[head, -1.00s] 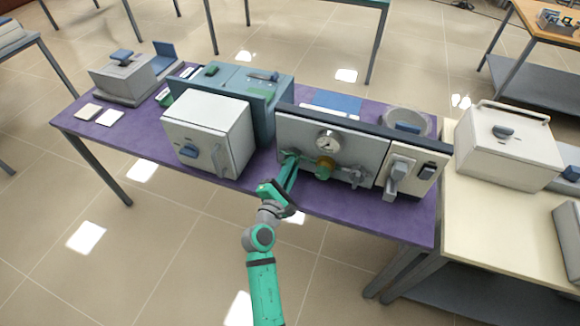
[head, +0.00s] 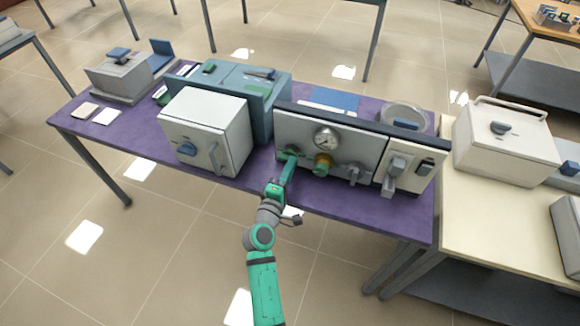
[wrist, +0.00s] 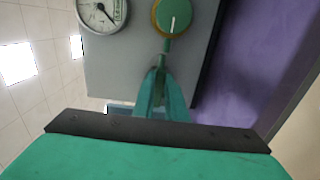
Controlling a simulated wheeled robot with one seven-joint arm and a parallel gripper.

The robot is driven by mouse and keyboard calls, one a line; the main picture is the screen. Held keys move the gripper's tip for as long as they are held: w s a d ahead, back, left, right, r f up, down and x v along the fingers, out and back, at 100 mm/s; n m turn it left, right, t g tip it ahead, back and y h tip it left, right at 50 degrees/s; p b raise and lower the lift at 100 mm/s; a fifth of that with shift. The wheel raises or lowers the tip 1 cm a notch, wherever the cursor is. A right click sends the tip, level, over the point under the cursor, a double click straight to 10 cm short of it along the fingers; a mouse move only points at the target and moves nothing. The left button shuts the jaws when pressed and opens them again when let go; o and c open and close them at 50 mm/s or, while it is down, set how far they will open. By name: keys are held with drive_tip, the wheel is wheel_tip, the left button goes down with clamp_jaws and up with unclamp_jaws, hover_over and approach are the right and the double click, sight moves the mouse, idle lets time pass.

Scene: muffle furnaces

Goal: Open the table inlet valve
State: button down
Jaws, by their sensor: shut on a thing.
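A grey panel (head: 300,125) stands on the purple table and carries a round gauge (head: 327,138), a yellow and green knob (head: 323,163) and a grey valve (head: 355,174) at right. My gripper (head: 291,154) is at the panel's lower left, left of the knob, and covers the fitting there. In the wrist view my fingers (wrist: 160,82) are close together around a thin greenish stem or handle (wrist: 164,50), mostly hidden between them. The knob (wrist: 172,17) with a white mark and the gauge (wrist: 100,12) show beyond it. I cannot read any valve label.
A white furnace box (head: 205,130) stands close to the left of my gripper. A lever switch box (head: 408,165) is at the panel's right end. The purple table (head: 370,212) has a bare front strip, and the floor before it is clear.

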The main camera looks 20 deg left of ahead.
drive_tip(key=shift+f, duration=0.1)
idle(0.3)
drive_tip(key=c, duration=1.8)
unclamp_jaws()
drive_tip(key=shift+s, duration=0.1)
drive_tip(key=s, duration=1.1)
drive_tip(key=shift+a, duration=0.15)
drive_tip(key=shift+w, duration=0.1)
